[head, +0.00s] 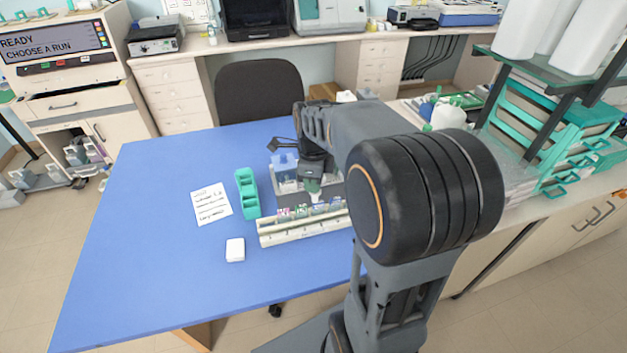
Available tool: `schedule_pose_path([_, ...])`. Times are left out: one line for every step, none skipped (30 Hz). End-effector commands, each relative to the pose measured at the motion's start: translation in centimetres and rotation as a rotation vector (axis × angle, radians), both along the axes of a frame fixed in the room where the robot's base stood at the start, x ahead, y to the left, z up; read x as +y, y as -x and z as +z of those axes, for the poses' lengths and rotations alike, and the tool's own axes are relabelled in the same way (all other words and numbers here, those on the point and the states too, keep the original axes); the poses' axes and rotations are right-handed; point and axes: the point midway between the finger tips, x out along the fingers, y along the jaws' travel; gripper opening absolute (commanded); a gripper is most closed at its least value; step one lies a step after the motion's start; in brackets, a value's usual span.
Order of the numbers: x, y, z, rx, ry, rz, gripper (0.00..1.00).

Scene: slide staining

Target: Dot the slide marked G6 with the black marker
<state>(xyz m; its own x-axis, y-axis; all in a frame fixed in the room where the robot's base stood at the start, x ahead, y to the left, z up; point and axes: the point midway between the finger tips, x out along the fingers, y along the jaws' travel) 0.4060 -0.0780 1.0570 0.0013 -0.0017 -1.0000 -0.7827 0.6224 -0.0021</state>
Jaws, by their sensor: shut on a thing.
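A long white rack (303,232) stands on the blue table, with several slides with coloured labels (300,211) upright along it. Their label text is too small to read, so I cannot tell which is G6. My gripper (313,181) points down over the back of the rack, right of its middle. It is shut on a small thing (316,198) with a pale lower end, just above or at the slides. I cannot tell whether this is the black marker, nor whether it touches a slide. My arm hides the rack's right end.
A green compartment holder (248,193) stands left of the rack, with a written sheet (211,204) beside it. A small white block (235,249) lies in front. A grey tray (288,183) with a blue thing is behind the rack. The table's left side is clear.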

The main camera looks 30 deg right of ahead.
Motion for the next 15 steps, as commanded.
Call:
schedule_pose_path([0.02, 0.09, -0.22, 0.005, -0.002, 0.000, 0.00])
schedule_pose_path([0.02, 0.09, -0.23, 0.005, -0.002, 0.000, 0.00])
schedule_pose_path([0.01, 0.09, -0.24, 0.006, -0.001, 0.000, 0.00])
schedule_pose_path([0.01, 0.09, -0.24, 0.006, -0.001, 0.000, 0.00])
schedule_pose_path([0.02, 0.10, -0.25, 0.006, -0.001, 0.000, 0.00])
schedule_pose_path([0.02, 0.10, -0.26, 0.006, -0.001, 0.000, 0.00])
schedule_pose_path([0.02, 0.10, -0.26, 0.007, -0.001, 0.000, 0.00])
schedule_pose_path([0.02, 0.10, -0.25, 0.007, -0.001, 0.000, 0.00])
schedule_pose_path([0.02, 0.10, -0.21, 0.007, -0.001, 0.000, 0.00])
schedule_pose_path([0.02, 0.10, -0.16, 0.007, -0.001, 0.000, 0.00])
schedule_pose_path([0.02, 0.10, -0.08, 0.007, -0.001, 0.000, 0.00])
schedule_pose_path([0.02, 0.10, 0.06, 0.007, -0.001, 0.000, 0.00])
schedule_pose_path([0.02, 0.10, 0.20, 0.007, -0.001, 0.000, 0.00])
schedule_pose_path([0.02, 0.10, 0.37, 0.006, -0.001, 0.000, 0.00])
schedule_pose_path([0.02, 0.09, 0.64, 0.005, -0.002, 0.000, 0.00])
